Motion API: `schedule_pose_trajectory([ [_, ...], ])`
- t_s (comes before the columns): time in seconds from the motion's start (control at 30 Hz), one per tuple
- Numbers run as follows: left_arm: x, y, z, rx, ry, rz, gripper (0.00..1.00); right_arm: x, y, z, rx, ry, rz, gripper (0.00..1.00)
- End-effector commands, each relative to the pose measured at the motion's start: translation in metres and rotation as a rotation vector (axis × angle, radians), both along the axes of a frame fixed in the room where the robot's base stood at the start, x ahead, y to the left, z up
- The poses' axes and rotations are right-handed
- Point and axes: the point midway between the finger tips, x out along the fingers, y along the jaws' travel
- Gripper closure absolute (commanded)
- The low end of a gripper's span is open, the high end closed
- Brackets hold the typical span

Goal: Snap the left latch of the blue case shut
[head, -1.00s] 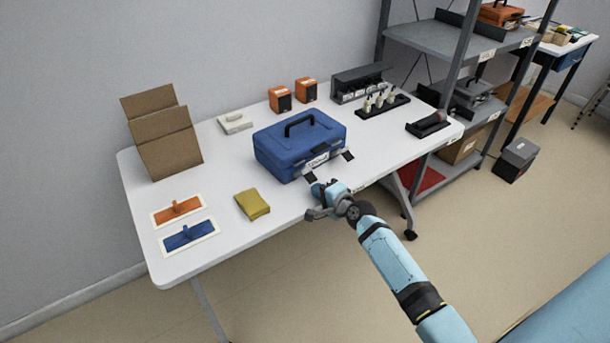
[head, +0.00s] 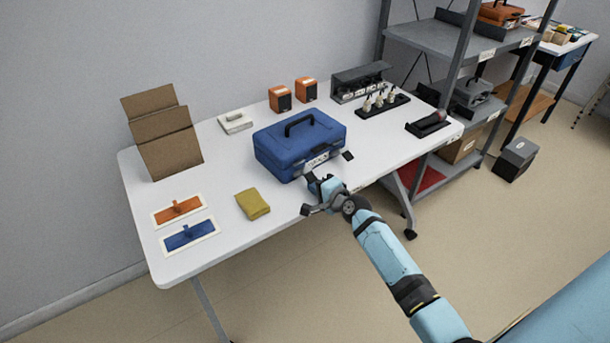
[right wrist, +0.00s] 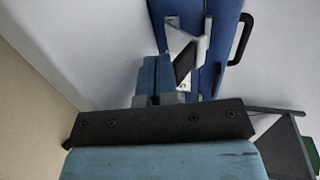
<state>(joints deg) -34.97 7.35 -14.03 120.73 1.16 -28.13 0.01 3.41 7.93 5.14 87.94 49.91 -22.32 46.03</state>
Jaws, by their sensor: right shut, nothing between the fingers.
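The blue case (head: 298,140) stands closed on the white table, its black handle on top. Its dark left latch (head: 309,175) sticks out from the front, partly hidden by my gripper. The right latch (head: 347,155) also sticks out. My right gripper (head: 316,182) is shut and empty, right at the left latch; I cannot tell whether they touch. In the right wrist view, the blue fingers (right wrist: 155,72) point at the case (right wrist: 224,25), beside a latch with a dark plate and grey edges (right wrist: 186,58). My left gripper is not in view.
A yellow cloth (head: 252,204) lies left of the gripper. Orange boxes (head: 280,99) and a bottle rack (head: 383,105) stand behind.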

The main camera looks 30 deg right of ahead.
Motion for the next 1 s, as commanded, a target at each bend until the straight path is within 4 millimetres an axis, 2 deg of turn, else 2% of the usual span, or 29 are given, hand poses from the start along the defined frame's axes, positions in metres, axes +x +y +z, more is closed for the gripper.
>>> schedule_pose_trajectory([
  [0.27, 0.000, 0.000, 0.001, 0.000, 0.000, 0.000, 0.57, -0.003, -0.001, 0.000, 0.000, 0.001, 0.000, 1.00],
  [1.0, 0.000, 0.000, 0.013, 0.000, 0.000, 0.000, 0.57, -0.061, -0.011, 0.000, -0.002, 0.002, 0.000, 1.00],
])
